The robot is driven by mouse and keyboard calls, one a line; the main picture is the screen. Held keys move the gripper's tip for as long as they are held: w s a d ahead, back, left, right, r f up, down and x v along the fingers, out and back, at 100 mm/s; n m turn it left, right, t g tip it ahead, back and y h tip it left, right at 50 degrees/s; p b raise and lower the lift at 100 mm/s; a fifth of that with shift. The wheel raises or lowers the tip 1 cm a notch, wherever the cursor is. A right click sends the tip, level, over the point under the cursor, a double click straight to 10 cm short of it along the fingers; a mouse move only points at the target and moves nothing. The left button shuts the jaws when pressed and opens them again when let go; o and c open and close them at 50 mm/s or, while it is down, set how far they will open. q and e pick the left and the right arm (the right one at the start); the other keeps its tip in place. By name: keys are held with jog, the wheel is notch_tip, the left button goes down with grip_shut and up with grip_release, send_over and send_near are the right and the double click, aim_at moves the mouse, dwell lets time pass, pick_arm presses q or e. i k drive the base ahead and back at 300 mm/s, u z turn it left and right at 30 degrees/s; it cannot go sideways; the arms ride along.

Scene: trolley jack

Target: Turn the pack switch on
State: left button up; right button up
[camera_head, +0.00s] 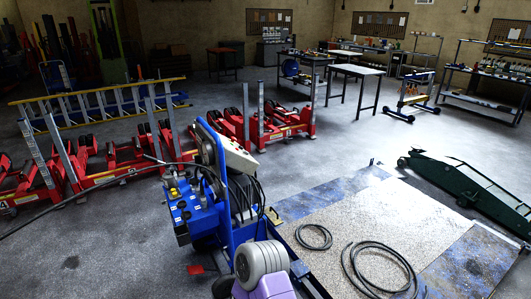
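A blue power unit (192,213) with small yellow and dark fittings on top stands near the picture's middle, on a blue wheeled frame. A light-grey sloped control box (238,157) with small red and dark controls is mounted at the top of the frame. Dark cables hang below the box. I cannot make out which control is the pack switch, or whether it is on or off. Neither of my grippers shows in the head view.
Coiled black hoses (380,268) lie on the worn plate (370,215) at right. A long cable runs left from the frame. Red lifting units (285,122) and a yellow ladder (90,103) stand behind. A dark green jack (470,185) lies at right. Open floor lies beyond the plate.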

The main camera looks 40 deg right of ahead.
aim_at(198, 160)
jog(key=z, duration=0.45)
jog(key=i, duration=0.35)
jog(key=u, duration=0.6)
jog(key=i, duration=2.2)
jog(key=u, duration=0.95)
jog(key=i, duration=0.45)
jog(key=z, duration=1.1)
